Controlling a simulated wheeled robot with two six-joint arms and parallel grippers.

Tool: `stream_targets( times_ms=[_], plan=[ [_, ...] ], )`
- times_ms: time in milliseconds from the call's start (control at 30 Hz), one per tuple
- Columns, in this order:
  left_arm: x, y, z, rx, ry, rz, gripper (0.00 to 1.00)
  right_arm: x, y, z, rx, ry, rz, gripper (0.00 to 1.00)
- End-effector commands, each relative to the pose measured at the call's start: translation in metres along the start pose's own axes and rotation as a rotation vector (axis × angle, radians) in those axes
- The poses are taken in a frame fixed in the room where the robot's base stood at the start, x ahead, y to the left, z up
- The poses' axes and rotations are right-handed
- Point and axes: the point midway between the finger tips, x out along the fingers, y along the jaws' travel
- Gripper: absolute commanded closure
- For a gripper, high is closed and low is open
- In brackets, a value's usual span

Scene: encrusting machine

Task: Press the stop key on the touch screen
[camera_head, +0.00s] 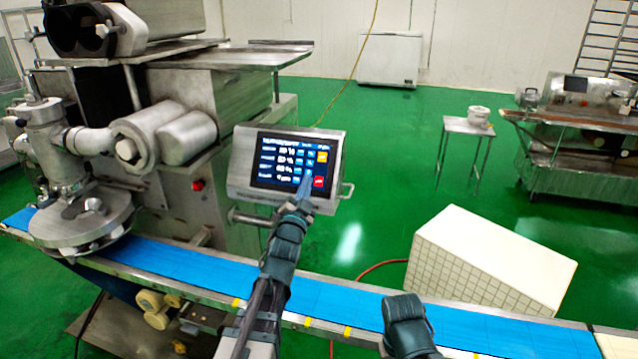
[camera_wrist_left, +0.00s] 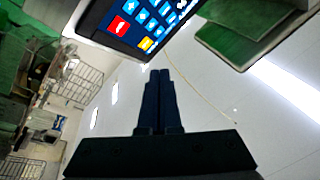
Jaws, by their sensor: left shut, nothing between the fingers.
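The touch screen (camera_head: 291,163) sits in a metal housing above the blue conveyor, and part of it shows at the top of the left wrist view (camera_wrist_left: 150,18). A red key (camera_head: 319,182) is at its lower right, with a yellow key (camera_head: 322,156) above it. The red key (camera_wrist_left: 118,26) also shows in the left wrist view; its label is too small to read. My left gripper (camera_head: 305,183) is shut and empty, its tips just left of the red key in the head view. Contact cannot be told. My right gripper (camera_head: 405,312) is low over the conveyor, its fingers unclear.
The blue conveyor belt (camera_head: 180,265) runs across below the screen. The encrusting machine (camera_head: 185,140) stands at left, with a red button (camera_head: 197,185) on its side. A white box (camera_head: 490,262) stands behind the belt at right. Green floor beyond is mostly clear.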

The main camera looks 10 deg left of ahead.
Motion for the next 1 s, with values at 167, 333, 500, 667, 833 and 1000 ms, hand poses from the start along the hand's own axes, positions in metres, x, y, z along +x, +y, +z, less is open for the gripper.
stream_targets(
  times_ms=[167, 333, 500, 667, 833, 1000],
  plan=[
    [0.011, 0.009, 0.009, 0.000, 0.000, 0.001, 1.00, 0.010, -0.001, -0.001, 0.000, 0.000, 0.000, 0.50],
    [0.026, 0.020, 0.021, 0.000, 0.000, 0.001, 1.00, 0.021, -0.002, -0.001, 0.000, 0.000, 0.000, 0.50],
    [0.042, 0.033, 0.033, 0.000, 0.000, 0.001, 1.00, 0.034, -0.003, -0.002, 0.000, 0.000, 0.000, 0.50],
    [0.054, 0.041, 0.041, 0.000, 0.000, 0.001, 1.00, 0.041, -0.004, -0.002, 0.000, 0.000, 0.000, 0.50],
    [0.059, 0.043, 0.043, -0.001, -0.001, 0.001, 1.00, 0.043, -0.004, -0.003, 0.000, 0.000, 0.000, 0.50],
    [0.058, 0.043, 0.042, 0.000, -0.001, 0.001, 1.00, 0.043, -0.004, -0.003, 0.000, 0.000, 0.000, 0.50]
  ],
)
